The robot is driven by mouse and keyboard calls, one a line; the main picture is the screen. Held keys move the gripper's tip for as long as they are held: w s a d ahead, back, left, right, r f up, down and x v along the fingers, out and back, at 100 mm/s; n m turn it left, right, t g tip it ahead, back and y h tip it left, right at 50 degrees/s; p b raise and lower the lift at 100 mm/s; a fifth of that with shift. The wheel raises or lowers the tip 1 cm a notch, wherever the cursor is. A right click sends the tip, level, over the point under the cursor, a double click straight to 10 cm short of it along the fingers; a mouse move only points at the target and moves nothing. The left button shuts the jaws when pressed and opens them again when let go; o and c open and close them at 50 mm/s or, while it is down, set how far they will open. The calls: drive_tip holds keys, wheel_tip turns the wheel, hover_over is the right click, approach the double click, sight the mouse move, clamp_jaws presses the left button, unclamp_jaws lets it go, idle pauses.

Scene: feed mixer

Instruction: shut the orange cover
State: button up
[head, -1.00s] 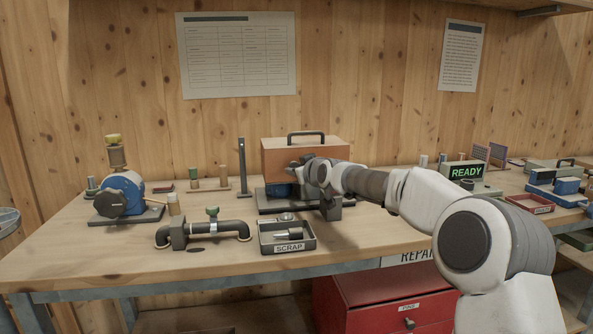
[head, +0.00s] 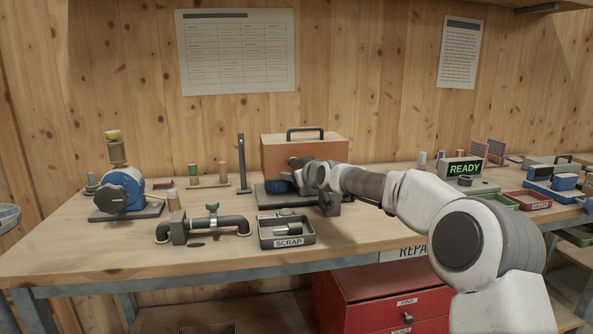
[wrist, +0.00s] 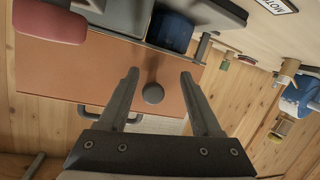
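The orange cover (head: 303,149) stands upright at the back of a dark base, with a black handle (head: 305,131) along its top. In the wrist view the orange cover (wrist: 60,78) is a flat panel with a round dark knob (wrist: 153,93). A blue part (head: 280,186) sits low in front of the cover; the blue part also shows in the wrist view (wrist: 172,31). My gripper (wrist: 160,74) is open, its two fingers spread with the knob between them in the picture. I cannot tell whether they touch the cover. In the head view my wrist hides the fingertips.
A scrap tray (head: 287,232) and a pipe with a green valve (head: 212,222) lie in front. A dark post (head: 242,164) stands left of the cover. A blue pump (head: 122,190) is farther left. A READY display (head: 463,168) stands to the right.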

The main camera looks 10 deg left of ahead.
drive_tip(key=shift+s+d+r, duration=0.25)
drive_tip(key=shift+r, duration=0.1)
drive_tip(key=p+v, duration=0.3)
drive_tip(key=v, duration=1.3)
drive_tip(key=shift+s, duration=0.3)
drive_tip(key=shift+d+f, duration=0.1)
drive_tip(key=s+d+f+m+g+h+p, duration=0.1)
drive_tip(key=s+d+f+g+h+p, duration=0.1)
drive_tip(key=s+d+f+g+h, duration=0.35)
drive_tip(key=s+d+f+m+h+b, duration=0.1)
drive_tip(key=s+d+m, duration=0.2)
drive_tip(key=s+d, duration=0.55)
drive_tip(key=s+d+f+m+g+h+b, duration=0.1)
drive_tip(key=s+d+f+m, duration=0.3)
drive_tip(key=s, duration=0.8)
drive_tip(key=s+d+r+m+h, duration=0.1)
drive_tip(key=s+d, duration=0.6)
drive_tip(key=s, duration=0.3)
wheel_tip(320, 180, up, 21)
drive_tip(key=p, duration=2.1)
drive_tip(key=shift+m, duration=0.3)
